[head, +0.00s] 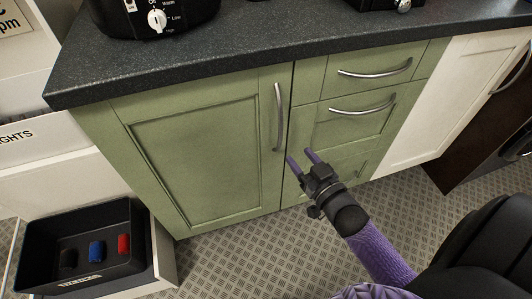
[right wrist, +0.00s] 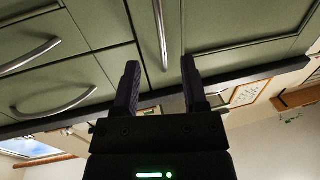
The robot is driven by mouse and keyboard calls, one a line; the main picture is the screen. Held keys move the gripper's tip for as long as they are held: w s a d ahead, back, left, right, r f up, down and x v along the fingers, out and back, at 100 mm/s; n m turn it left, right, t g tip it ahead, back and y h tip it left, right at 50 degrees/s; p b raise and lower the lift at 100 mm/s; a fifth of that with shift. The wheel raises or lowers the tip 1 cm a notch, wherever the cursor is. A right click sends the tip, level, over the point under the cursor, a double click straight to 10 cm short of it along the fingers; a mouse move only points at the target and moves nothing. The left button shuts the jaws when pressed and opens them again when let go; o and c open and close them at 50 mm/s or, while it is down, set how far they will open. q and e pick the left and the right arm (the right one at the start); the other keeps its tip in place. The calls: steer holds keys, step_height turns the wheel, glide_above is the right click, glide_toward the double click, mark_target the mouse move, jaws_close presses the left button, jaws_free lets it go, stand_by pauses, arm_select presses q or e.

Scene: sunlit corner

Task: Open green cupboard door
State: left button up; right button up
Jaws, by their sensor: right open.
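The green cupboard door (head: 200,150) is shut, flush with the cabinet front under the dark worktop. Its silver vertical bar handle (head: 279,115) is near the door's right edge. My right gripper (head: 298,156) is open and empty, its two purple fingers pointing at the cabinet just right of the handle's lower end in the head view. In the right wrist view, which is turned over, the handle (right wrist: 160,35) lies between the directions of the two open fingers (right wrist: 160,68). Whether it is between the fingers in depth, I cannot tell. My left gripper is not in view.
Green drawers (head: 345,125) with curved handles are right of the door, then a white cupboard (head: 440,100). A black slow cooker (head: 155,18) stands on the worktop (head: 240,50). At lower left, an open drawer holds a black tray (head: 40,238). Floor before the door is clear.

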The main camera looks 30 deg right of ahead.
mark_target(281, 132)
steer(key=w+b, duration=0.1)
steer(key=w, duration=0.2)
steer(key=w+b, duration=0.1)
steer(key=w, duration=0.2)
steer(key=w+b, duration=0.1)
steer(key=w, duration=0.2)
steer(key=shift+w+d+r, duration=0.25)
steer(key=shift+w+r, duration=0.1)
steer(key=shift+w, duration=0.05)
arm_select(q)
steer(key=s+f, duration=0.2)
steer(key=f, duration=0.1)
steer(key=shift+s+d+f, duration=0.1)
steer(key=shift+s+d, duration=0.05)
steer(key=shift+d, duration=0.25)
arm_select(e)
steer(key=c, duration=0.7)
jaws_close()
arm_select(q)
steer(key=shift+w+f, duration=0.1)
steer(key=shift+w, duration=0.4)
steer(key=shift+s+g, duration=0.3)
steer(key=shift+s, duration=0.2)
arm_select(e)
steer(key=shift+s, duration=0.1)
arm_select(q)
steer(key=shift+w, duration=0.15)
